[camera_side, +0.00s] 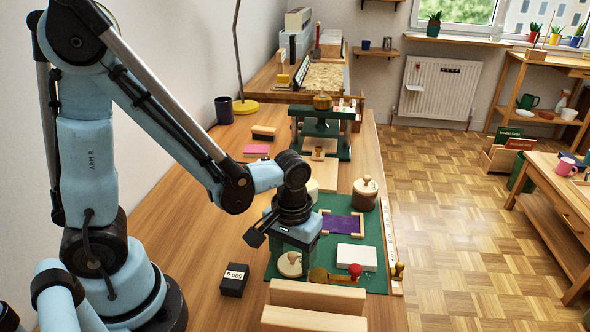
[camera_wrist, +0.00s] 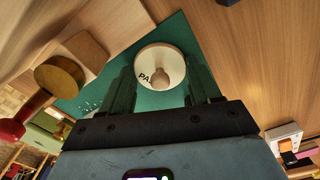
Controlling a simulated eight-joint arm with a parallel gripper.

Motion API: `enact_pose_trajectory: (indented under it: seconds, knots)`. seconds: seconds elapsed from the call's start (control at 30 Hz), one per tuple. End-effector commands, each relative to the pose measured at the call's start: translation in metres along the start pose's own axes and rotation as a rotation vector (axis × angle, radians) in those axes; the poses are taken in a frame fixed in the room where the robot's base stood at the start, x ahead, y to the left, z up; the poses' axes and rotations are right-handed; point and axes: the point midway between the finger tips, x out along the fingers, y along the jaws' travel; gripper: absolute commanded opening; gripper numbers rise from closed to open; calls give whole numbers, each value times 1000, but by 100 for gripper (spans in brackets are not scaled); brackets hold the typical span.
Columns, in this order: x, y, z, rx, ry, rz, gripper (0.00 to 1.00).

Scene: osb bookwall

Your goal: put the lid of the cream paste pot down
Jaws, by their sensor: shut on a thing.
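The lid (camera_side: 289,265) is a round cream disc with a small knob, at the near left part of the green mat (camera_side: 372,282). In the wrist view the lid (camera_wrist: 152,58) shows lettering beginning "PA", and its knob lies between my dark green fingers. My gripper (camera_side: 293,254) points down over the lid and is shut on it; in the wrist view my gripper (camera_wrist: 162,88) has a finger on each side. I cannot tell whether the lid touches the mat. A cream round thing (camera_side: 312,188), perhaps the pot, stands behind my gripper, partly hidden.
A brown lidded pot (camera_side: 364,196) stands at the mat's far right. A purple piece in a wooden frame (camera_side: 341,225), a white block (camera_side: 357,257) and a red-knobbed tool (camera_side: 355,270) lie near. A black box (camera_side: 234,280) is left; wooden boards (camera_side: 317,297) stand in front.

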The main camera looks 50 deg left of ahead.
Motion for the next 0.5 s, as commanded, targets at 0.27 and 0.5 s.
enact_pose_trajectory:
  seconds: [0.27, 0.5]
  knots:
    - [3, 0, 0, 0, 0, 0, 78]
    - [2, 0, 0, 0, 0, 0, 88]
